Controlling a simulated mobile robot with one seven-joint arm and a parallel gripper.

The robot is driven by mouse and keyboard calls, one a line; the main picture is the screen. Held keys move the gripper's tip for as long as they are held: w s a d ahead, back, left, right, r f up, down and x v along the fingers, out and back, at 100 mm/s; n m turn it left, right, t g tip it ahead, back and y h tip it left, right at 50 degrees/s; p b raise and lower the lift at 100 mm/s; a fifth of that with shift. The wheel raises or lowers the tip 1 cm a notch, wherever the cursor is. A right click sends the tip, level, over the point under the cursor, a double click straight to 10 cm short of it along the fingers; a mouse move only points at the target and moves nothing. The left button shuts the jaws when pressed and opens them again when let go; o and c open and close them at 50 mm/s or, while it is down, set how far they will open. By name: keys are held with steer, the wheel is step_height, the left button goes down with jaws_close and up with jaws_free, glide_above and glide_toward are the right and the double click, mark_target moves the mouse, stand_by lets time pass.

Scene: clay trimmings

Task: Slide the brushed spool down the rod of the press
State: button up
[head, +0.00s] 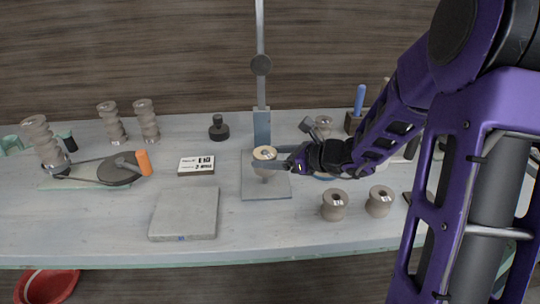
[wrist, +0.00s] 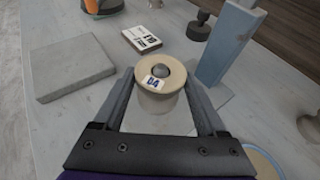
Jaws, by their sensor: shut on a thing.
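The spool (head: 264,154) has a pale cream top face and a grey-brown body; a "D4"-like tag shows on its rim in the wrist view (wrist: 160,79). My gripper (head: 284,162) is shut on it, one finger on each side. The press has a flat grey base plate (head: 266,191) and a blue-grey upright (head: 262,127) behind the spool. A rounded grey rod tip (wrist: 160,70) shows in the spool's hole, so the spool seems to be around the rod top. The spool is held above the plate, roughly upright. Most of the rod is hidden.
Two grey-brown spools (head: 334,205) (head: 379,201) stand right of the press. A grey slab (head: 185,214) and a labelled card block (head: 196,165) lie left. A black knobbed weight (head: 219,128) stands behind. Stacked spools (head: 45,143) and an orange-handled tool (head: 144,162) are farther left.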

steer(key=shift+f+b, duration=0.3)
steer(key=shift+f, duration=1.45)
steer(key=shift+f, duration=0.2)
steer(key=o, duration=1.6)
steer(key=shift+d, duration=0.1)
steer(key=p+v, duration=0.3)
steer(key=v, duration=1.4)
steer(key=shift+s+r, duration=0.1)
steer(key=shift+d, duration=0.1)
